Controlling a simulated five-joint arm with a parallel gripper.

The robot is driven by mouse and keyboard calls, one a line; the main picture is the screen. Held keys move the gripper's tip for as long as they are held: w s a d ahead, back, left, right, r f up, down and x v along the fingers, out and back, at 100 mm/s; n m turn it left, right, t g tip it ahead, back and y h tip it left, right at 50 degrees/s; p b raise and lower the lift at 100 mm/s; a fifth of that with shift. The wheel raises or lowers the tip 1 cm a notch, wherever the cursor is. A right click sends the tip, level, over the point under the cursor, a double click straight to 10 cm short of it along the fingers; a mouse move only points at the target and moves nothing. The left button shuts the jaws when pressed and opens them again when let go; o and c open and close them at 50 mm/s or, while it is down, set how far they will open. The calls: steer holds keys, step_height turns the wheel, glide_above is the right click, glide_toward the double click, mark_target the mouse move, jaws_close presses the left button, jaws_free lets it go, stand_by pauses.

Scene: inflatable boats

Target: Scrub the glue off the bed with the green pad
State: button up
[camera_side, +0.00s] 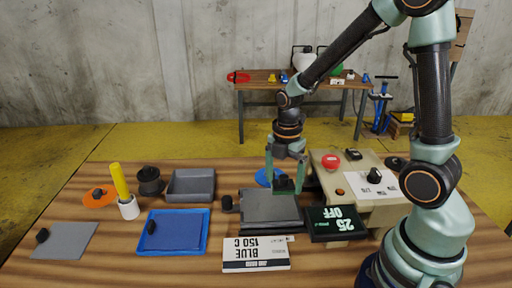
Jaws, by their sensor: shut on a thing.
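My gripper (286,172) points down over the back right part of the dark grey bed (268,212). It is shut on the dark green pad (287,186), which is at or just above the bed's back edge; I cannot tell whether they touch. The bed is a flat plate with a dark knob (227,203) at its left. I cannot make out any glue on the bed at this size.
The beige machine (350,170) with a red button (331,161) stands right of the bed. A dark display (336,222) and a BLUE 150 C card (256,254) lie in front. A blue tray (173,232), grey tray (190,185) and yellow-handled tool (122,186) stand left.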

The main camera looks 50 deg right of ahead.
steer(key=shift+r, duration=1.4)
steer(key=shift+w, duration=0.1)
